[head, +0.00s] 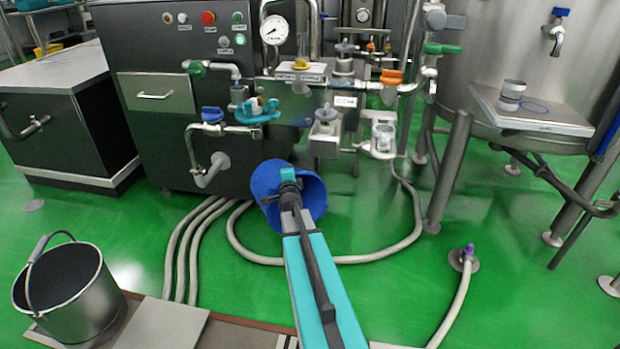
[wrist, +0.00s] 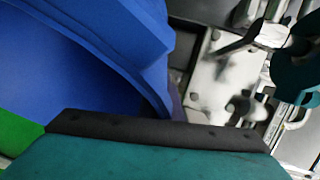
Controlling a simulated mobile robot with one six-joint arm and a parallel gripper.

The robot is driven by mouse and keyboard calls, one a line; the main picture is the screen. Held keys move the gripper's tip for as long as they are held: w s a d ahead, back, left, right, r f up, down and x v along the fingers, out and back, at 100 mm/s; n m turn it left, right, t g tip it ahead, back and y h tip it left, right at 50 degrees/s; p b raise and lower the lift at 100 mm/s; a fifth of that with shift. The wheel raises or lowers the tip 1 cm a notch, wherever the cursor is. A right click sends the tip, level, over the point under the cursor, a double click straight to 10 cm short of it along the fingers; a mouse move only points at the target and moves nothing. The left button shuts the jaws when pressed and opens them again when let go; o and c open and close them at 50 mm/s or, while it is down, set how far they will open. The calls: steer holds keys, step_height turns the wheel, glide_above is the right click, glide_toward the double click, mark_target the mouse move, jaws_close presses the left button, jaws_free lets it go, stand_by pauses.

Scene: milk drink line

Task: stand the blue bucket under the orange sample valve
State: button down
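The blue bucket (head: 264,181) is in the middle of the head view, in front of the dark machine, and looks tilted with its mouth partly towards me. My gripper (head: 288,176) is at its rim and appears shut on it; the grip itself is mostly hidden. In the wrist view the bucket (wrist: 90,45) fills the upper left, close against a dark-edged teal finger. The orange sample valve (head: 391,77) is up and to the right of the bucket, on the pipework. The bucket is not below it.
A steel bucket (head: 78,290) stands on the floor at the lower left. Hoses (head: 395,240) curve over the green floor below the pipework. A teal valve handle (head: 258,111) projects just above the blue bucket. A steel tank (head: 490,60) on legs stands at right.

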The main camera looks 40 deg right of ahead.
steer(key=w+a+r+n+t+y, duration=0.1)
steer(key=w+a+r+n+y, duration=0.2)
steer(key=a, duration=0.6)
steer(key=w+a+r+n+t+y, duration=0.1)
steer(key=a+r+n+t+y, duration=0.2)
steer(key=a, duration=0.5)
steer(key=w+a+r+n+y, duration=0.25)
steer(key=a+y, duration=0.25)
steer(key=a, duration=0.4)
steer(key=s+a+r+n+g+y, duration=0.2)
steer(key=s+a+n+y, duration=0.3)
steer(key=a, duration=0.5)
steer(key=s+a+r+n+g+y, duration=0.3)
steer(key=s+a+y, duration=0.4)
steer(key=a, duration=0.4)
steer(key=shift+s+a+r+n+g, duration=0.3)
steer(key=shift+s+n+g, duration=0.15)
steer(key=shift+n+g, duration=0.55)
